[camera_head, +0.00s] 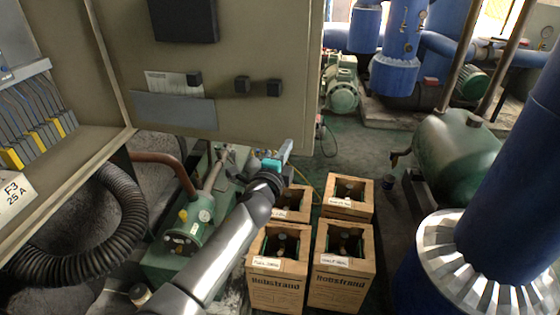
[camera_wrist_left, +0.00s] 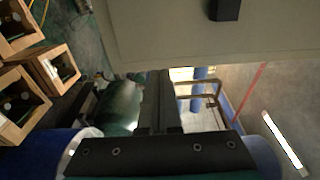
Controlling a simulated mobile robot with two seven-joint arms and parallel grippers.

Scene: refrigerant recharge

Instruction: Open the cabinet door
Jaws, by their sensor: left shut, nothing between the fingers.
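The beige cabinet door (camera_head: 262,118) stands swung open, its inner face with black blocks and a grey pocket turned to the head camera. The open cabinet (camera_head: 88,178) is at the left, with wires and yellow terminals inside. My left gripper (camera_head: 285,151) is at the door's lower right corner, shut and empty. In the left wrist view its fingers (camera_wrist_left: 157,100) reach up to the lower edge of the door (camera_wrist_left: 145,35). I cannot tell whether they touch it. My right gripper is in neither view.
Several wooden crates with bottles (camera_head: 278,275) stand on the floor below my left arm. A black corrugated hose (camera_head: 125,225) and a green compressor (camera_head: 190,222) are below the cabinet. A green tank (camera_head: 455,155) and a blue column (camera_head: 510,160) stand at the right.

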